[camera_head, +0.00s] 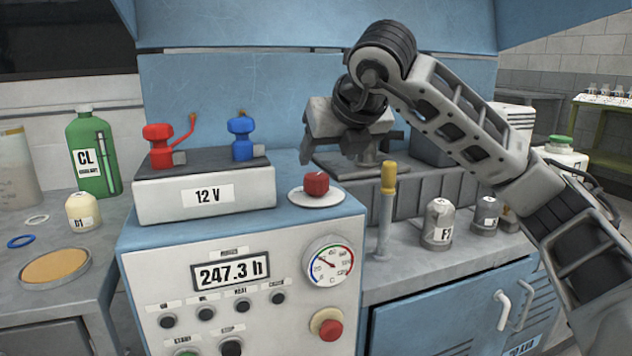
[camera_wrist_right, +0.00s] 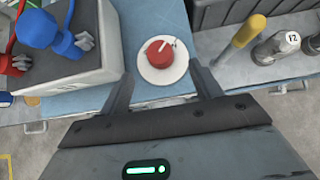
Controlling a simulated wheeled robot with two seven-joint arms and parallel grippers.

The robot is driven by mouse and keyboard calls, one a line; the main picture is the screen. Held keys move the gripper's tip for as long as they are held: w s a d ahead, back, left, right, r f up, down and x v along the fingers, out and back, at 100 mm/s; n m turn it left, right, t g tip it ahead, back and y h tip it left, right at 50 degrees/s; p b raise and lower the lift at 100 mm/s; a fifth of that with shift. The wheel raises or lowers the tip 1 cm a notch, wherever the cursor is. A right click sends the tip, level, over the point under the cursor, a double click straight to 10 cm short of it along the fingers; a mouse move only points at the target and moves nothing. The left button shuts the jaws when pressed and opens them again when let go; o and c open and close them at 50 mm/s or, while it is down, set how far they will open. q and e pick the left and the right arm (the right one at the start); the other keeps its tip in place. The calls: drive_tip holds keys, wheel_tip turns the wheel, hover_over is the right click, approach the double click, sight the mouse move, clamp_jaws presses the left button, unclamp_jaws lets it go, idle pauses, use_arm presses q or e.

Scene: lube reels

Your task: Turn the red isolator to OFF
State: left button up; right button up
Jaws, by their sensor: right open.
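The red isolator (camera_head: 316,183) is a small red knob on a round white plate (camera_head: 330,199), on top of the blue console to the right of the 12 V battery. In the right wrist view the red isolator (camera_wrist_right: 159,51) shows a pale pointer mark slanting up and right; no label is readable on its plate. My right gripper (camera_head: 335,160) is above and just behind the knob in the head view. In the wrist view the right gripper (camera_wrist_right: 158,85) is open and empty, its fingers apart, with the knob ahead between their tips, not touched. My left gripper is out of view.
The 12 V battery (camera_head: 205,188) with red and blue terminal clamps stands left of the knob. A yellow-topped post (camera_head: 387,205) and grey canisters (camera_head: 438,222) stand to the right. The console front (camera_head: 245,310) carries a gauge, an hour display and buttons.

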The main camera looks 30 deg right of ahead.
sight(317, 176)
drive_tip(key=b+x, duration=0.1)
drive_tip(key=x, duration=0.8)
drive_tip(key=shift+w+f, duration=0.1)
drive_tip(key=shift+f, duration=0.05)
drive_tip(key=c, duration=1)
